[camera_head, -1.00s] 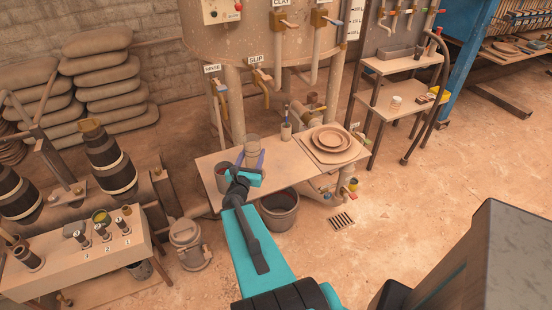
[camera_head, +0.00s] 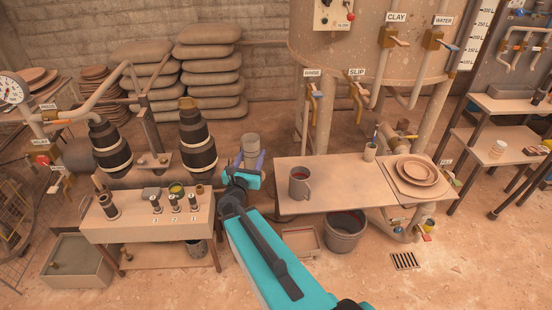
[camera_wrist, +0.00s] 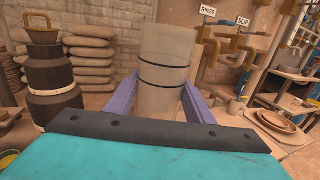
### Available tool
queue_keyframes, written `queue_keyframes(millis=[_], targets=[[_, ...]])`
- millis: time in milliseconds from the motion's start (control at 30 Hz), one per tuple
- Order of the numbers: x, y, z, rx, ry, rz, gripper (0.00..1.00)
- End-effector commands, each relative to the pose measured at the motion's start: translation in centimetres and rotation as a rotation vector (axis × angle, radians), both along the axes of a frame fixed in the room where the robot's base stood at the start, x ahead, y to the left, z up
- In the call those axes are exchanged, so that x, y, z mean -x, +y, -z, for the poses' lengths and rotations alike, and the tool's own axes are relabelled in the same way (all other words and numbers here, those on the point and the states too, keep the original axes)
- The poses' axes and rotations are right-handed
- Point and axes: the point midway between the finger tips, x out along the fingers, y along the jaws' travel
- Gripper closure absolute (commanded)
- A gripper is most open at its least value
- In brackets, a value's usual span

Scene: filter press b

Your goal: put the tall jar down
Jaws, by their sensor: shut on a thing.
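The tall jar (camera_head: 251,143) is a pale grey-beige cylinder with two thin dark bands, seen large in the wrist view (camera_wrist: 162,68). My gripper (camera_head: 247,161) is shut on it. Its two purple fingers press the jar's sides, and the jar stands roughly upright between them. In the wrist view the jar's bottom is hidden behind the teal wrist and dark bar of my gripper (camera_wrist: 160,100). In the head view the jar is left of the work table (camera_head: 340,200), in the gap between it and the bench (camera_head: 150,228), apparently in the air.
A grey mug (camera_head: 300,183) stands on the table's left part, with a brush cup (camera_head: 370,150) and stacked plates (camera_head: 416,172) further right. Bare tabletop lies between them. The bench at left carries several small fittings. A bucket (camera_head: 345,232) is below the table.

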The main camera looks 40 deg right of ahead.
Motion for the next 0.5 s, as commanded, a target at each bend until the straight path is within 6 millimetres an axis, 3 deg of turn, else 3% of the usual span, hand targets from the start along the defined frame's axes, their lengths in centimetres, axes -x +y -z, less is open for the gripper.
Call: queue_keyframes(millis=[200,500], targets=[[-2.5,6.2,-0.9,0.001,-0.004,-0.061,0.91],[-4.4,14.6,-2.0,-0.002,-0.003,-0.126,0.91]])
